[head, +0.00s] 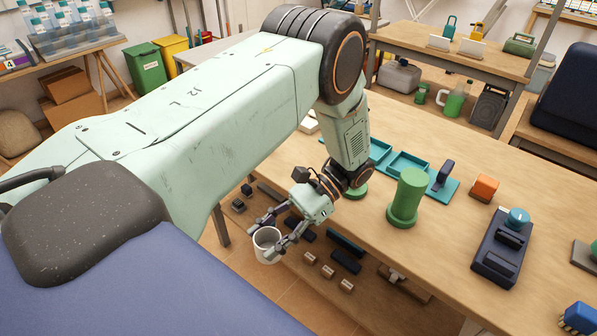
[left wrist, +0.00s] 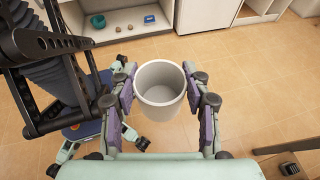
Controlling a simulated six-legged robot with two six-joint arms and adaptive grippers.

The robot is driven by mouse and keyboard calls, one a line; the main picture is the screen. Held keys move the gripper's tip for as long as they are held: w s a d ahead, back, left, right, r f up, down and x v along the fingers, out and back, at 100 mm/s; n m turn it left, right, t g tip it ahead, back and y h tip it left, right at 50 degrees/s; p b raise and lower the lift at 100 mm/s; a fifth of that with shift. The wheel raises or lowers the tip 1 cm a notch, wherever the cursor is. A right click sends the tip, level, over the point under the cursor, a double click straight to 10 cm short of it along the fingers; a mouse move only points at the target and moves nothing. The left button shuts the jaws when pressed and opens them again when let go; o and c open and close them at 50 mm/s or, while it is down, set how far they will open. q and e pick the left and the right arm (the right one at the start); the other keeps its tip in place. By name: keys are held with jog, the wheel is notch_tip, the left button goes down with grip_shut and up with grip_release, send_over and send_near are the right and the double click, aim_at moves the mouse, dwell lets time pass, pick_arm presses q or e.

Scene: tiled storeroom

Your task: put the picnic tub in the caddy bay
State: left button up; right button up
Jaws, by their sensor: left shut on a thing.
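The picnic tub looks to be the white round open-topped tub (head: 267,252), held upright or nearly so and also seen in the left wrist view (left wrist: 160,112). It looks empty. My left gripper (head: 263,239) is shut on it, with one finger on each side. In the head view the tub hangs in the air off the table's near left edge, with floor tiles behind it in the wrist view. A teal tray with low-walled bays (head: 405,164), likely the caddy, lies on the table, partly hidden by my left arm and a green cylinder. My right gripper is not in view.
The green flanged cylinder (head: 407,196) stands on the table (head: 440,235) in front of the teal tray. An orange block (head: 484,187) and a dark device with a blue knob (head: 502,247) are to the right. Small dark and pale items lie below the table edge.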

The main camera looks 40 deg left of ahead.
pick_arm(q)
jog(key=d+r+n+t+h, duration=0.3)
jog(key=d+r+n+h, duration=0.1)
jog(key=d+n+h, duration=0.85)
jog(key=w+r+n+t+h, duration=0.3)
jog(key=w+n+t, duration=0.6)
jog(key=n+t, duration=0.7)
notch_tip(320, 180, up, 2)
jog(key=shift+a+r+t, duration=0.1)
jog(key=shift+a+t, duration=0.05)
jog(key=shift+t, duration=0.65)
